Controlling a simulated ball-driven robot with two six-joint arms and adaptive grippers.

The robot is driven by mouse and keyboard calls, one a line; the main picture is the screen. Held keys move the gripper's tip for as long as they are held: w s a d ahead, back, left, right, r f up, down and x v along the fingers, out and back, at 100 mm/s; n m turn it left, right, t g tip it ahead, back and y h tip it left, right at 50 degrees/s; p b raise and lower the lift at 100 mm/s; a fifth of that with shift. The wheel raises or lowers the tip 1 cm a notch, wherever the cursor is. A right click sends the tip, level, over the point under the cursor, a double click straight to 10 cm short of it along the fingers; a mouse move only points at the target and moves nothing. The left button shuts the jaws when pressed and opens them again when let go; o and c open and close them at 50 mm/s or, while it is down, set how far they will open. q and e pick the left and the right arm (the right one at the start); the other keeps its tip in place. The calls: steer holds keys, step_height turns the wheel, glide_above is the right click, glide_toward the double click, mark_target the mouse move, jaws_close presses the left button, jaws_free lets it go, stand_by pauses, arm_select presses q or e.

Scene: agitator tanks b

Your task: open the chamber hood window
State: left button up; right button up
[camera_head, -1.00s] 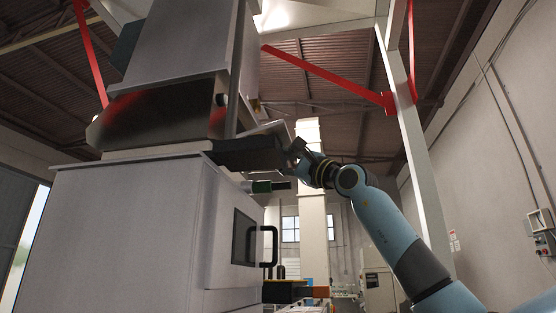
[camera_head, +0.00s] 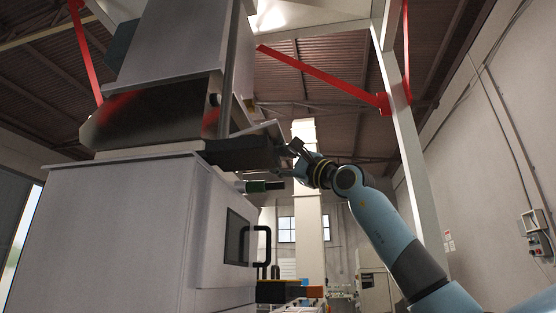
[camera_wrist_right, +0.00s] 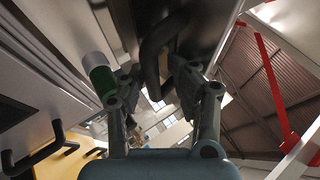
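The chamber hood (camera_head: 175,50) is a large grey casing on top of a white cabinet. A dark slanted panel, seemingly its window, lies on its right side and shows in the right wrist view (camera_wrist_right: 207,22). A black curved handle (camera_wrist_right: 152,62) on that panel lies between the fingers of my right gripper (camera_wrist_right: 158,82). In the head view my right gripper (camera_head: 285,160) is beside the hood's right edge, its two fingers apart. I cannot tell whether a finger touches the handle. My left gripper is not in view.
A green-and-white cylinder (camera_head: 262,186) sticks out just below my right gripper. The white cabinet (camera_head: 120,235) has a door with a black handle (camera_head: 264,250) lower down. A white post with red braces (camera_head: 325,77) stands behind my right arm. Space right of the arm looks free.

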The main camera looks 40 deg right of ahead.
steer(key=v, duration=0.7)
steer(key=shift+s+f, duration=0.15)
steer(key=shift+s, duration=0.05)
stand_by(0.8)
